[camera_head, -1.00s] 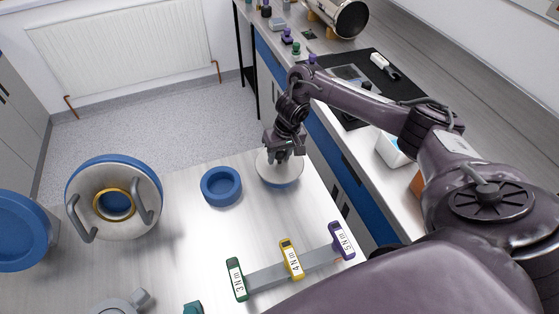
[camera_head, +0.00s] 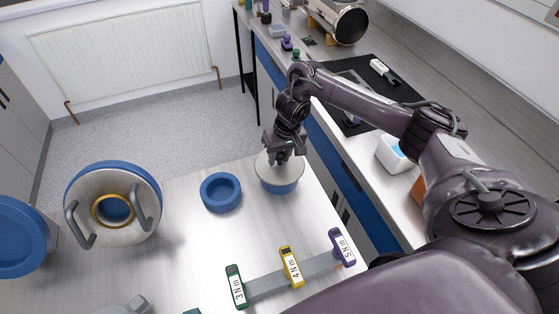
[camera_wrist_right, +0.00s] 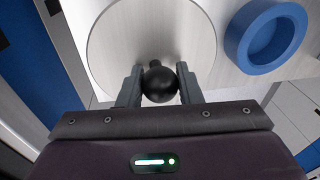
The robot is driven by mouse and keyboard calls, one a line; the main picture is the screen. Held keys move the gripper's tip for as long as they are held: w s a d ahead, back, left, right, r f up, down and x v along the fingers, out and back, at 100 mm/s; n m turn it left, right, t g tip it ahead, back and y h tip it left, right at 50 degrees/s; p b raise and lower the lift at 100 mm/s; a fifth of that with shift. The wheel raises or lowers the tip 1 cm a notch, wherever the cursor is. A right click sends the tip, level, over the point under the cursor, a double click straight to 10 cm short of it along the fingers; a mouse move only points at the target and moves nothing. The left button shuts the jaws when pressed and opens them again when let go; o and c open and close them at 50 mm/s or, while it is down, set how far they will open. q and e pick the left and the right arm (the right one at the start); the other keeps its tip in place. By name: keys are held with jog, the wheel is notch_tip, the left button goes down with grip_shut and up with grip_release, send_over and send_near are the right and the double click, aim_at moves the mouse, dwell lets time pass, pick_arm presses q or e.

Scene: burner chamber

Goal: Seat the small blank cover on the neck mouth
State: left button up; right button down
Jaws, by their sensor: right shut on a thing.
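The small blank cover is a pale round metal disc (camera_head: 265,172) with a black ball knob, which shows in the right wrist view (camera_wrist_right: 159,84). My right gripper (camera_head: 281,158) is shut on that knob from above. A blue ring (camera_head: 280,188) shows under the disc's near edge; the disc hides the rest, and I cannot tell the gap between them. To the left, a large metal flange (camera_head: 135,225) with two grey handles has a gold-rimmed round opening (camera_head: 113,210), which looks like the neck mouth. My left gripper is not in view.
An empty blue ring holder (camera_head: 221,192) stands between the cover and the flange. A rack (camera_head: 265,286) with green, yellow and purple torque tools lies at the front. A large blue round part (camera_head: 18,238) is at far left. The right-hand bench (camera_head: 370,150) holds several items.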

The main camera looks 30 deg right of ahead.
notch_tip(320, 180, up, 18)
jog(key=p, duration=0.6)
jog(key=shift+p, duration=0.3)
jog(key=shift+f, duration=0.1)
jog(key=c, duration=1.7)
grip_release()
jog(key=shift+w+a, duration=0.1)
grip_shut()
